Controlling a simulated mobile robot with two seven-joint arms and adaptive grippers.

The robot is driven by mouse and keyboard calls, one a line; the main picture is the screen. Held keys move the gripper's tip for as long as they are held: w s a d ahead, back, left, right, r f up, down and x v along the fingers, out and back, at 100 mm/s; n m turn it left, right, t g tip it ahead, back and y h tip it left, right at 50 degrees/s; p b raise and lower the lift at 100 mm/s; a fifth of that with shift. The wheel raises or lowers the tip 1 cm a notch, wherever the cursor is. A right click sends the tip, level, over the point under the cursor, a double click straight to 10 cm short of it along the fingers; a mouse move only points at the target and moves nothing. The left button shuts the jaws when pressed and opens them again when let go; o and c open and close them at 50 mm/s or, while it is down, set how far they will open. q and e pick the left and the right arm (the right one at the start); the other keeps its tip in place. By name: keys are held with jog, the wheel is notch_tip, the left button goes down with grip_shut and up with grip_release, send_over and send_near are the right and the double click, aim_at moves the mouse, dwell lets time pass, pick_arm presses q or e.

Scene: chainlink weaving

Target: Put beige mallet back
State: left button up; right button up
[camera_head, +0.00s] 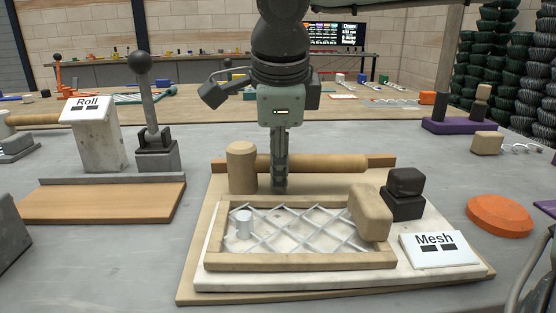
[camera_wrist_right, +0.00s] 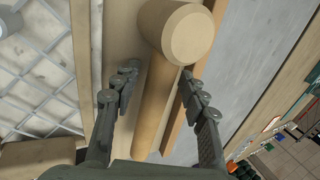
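The beige mallet lies on its side behind the mesh frame. Its thick round head (camera_head: 241,168) is at the left, and its long handle (camera_head: 330,163) runs to the right. The right wrist view also shows the mallet head (camera_wrist_right: 185,35) at the top, with the handle (camera_wrist_right: 157,100) running down from it. My right gripper (camera_head: 280,188) points down at the handle, close to the head. In the wrist view its two fingers (camera_wrist_right: 158,72) are apart, one on each side of the handle. I cannot tell if they touch it. My left gripper is not in view.
A wooden frame (camera_head: 300,261) with wire mesh stands in front, with a beige block (camera_head: 370,212) on its right side. A dark block (camera_head: 404,194), a Mesh sign (camera_head: 440,250) and an orange disc (camera_head: 499,214) are to the right. A lever (camera_head: 150,110) stands left.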

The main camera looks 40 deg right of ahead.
jog(key=shift+f, duration=0.1)
jog(key=shift+r, duration=0.2)
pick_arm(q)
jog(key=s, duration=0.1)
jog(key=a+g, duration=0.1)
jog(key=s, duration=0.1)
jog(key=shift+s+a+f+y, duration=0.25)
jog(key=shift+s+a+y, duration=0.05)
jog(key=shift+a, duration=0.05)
pick_arm(e)
jog(key=v, duration=0.7)
jog(key=shift+w+a+r, duration=0.2)
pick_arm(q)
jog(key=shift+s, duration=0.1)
